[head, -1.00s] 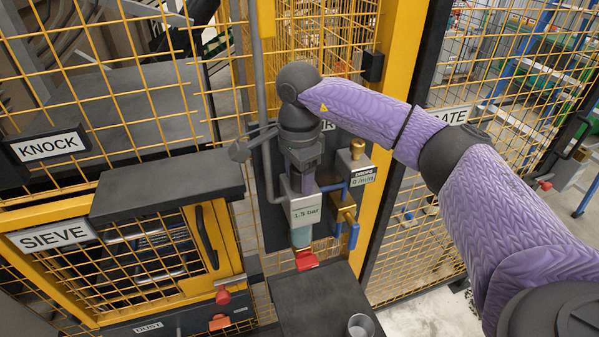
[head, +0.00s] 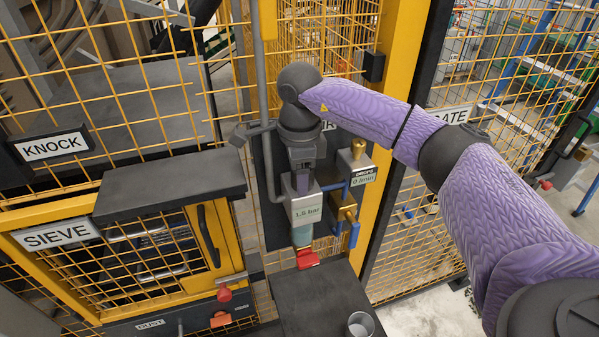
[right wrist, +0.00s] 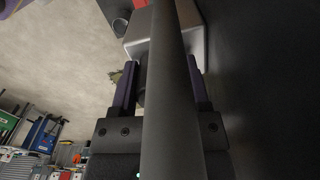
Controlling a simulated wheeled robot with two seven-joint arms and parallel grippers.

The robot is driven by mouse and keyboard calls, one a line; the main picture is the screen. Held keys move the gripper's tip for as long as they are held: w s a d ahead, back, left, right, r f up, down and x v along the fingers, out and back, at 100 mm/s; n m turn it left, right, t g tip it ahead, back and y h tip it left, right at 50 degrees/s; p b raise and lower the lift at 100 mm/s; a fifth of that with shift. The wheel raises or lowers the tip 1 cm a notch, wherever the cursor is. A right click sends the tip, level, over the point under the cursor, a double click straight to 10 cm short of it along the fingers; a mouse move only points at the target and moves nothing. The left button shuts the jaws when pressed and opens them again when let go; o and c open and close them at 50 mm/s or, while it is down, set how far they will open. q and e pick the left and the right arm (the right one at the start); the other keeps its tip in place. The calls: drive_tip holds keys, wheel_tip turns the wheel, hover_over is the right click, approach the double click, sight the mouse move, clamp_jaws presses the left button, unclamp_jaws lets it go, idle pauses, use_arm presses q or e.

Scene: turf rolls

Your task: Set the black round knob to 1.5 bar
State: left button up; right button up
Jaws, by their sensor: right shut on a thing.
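The regulator (head: 306,210) is a pale grey block on a dark panel. Its label reads 1.5 bar. My right gripper (head: 303,180) points down from above onto the top of the block, shut on the black round knob. The fingers hide the knob in the head view. In the right wrist view a dark part of the knob (right wrist: 142,88) shows between the purple fingers of my right gripper (right wrist: 161,85), and the block (right wrist: 195,45) lies just beyond. My left gripper is not in view.
A vertical grey pipe (head: 267,165) runs close left of the gripper and crosses the right wrist view (right wrist: 170,110). A brass valve with a blue handle (head: 354,234) sits right of the block. A red part (head: 307,259) is below. The yellow mesh SIEVE cabinet (head: 205,250) stands left.

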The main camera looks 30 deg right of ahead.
drive_tip(key=shift+r, duration=0.1)
drive_tip(key=o, duration=1.3)
